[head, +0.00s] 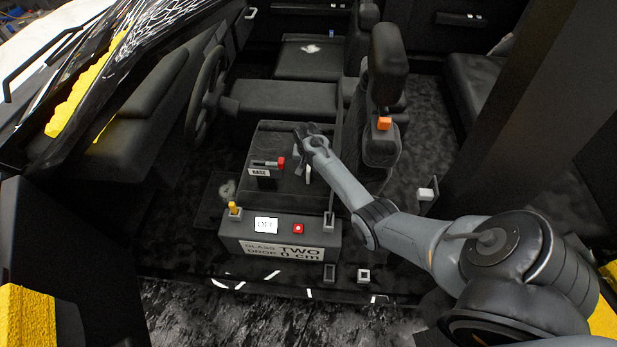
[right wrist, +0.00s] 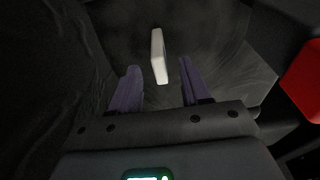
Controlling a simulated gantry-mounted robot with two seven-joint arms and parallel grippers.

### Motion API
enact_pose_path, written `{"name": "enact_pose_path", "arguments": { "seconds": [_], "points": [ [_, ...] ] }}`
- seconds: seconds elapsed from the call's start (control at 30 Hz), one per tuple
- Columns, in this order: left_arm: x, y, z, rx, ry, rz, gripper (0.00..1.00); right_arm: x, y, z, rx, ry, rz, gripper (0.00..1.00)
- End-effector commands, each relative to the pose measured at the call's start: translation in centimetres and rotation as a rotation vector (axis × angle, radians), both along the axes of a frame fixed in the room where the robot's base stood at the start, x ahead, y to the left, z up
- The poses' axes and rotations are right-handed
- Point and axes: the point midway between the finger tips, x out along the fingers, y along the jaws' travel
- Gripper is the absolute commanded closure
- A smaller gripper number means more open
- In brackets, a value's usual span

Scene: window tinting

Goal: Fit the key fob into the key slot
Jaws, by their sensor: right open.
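A small white block (right wrist: 158,57), which looks like the key fob, stands between and just beyond the fingertips of my right gripper (right wrist: 160,76) in the right wrist view. The fingers are apart, with a gap on each side of it. In the head view my right gripper (head: 302,156) reaches over the dark seat-like surface, and a white piece (head: 308,174) shows just below it. I cannot tell for certain which opening is the key slot; a small square socket with a pale rim (head: 363,275) lies on the sill. My left gripper is out of view.
A dark box (head: 280,242) with a label, a display and a red button (head: 298,229) stands in front. A red handle (head: 281,163) by a "BASE" label is left of the gripper; a red shape (right wrist: 304,80) shows at the right wrist view's edge. The seat (head: 380,148) stands close behind.

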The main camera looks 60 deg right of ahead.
Motion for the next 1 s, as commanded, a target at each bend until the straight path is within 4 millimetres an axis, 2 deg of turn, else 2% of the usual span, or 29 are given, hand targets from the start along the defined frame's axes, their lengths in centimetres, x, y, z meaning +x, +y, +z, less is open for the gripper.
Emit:
{"name": "enact_pose_path", "arguments": {
  "seconds": [0.03,0.27,0.6,0.93,0.97,1.0],
  "points": [
    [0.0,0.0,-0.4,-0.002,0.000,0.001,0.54,0.0,-0.1,-0.6,0.000,0.000,0.000,0.53],
    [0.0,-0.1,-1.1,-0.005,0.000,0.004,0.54,0.1,-0.3,-1.8,0.000,0.000,0.000,0.53],
    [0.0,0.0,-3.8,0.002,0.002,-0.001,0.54,0.3,-1.0,-5.8,-0.001,0.000,0.000,0.53],
    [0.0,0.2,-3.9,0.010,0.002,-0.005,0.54,0.4,-1.1,-6.1,-0.002,0.000,0.001,0.53],
    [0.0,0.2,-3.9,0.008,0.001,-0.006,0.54,0.4,-1.1,-6.1,-0.002,0.000,0.001,0.55],
    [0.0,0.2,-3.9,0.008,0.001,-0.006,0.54,0.4,-1.1,-6.1,-0.002,0.000,0.001,0.61]
  ]
}}
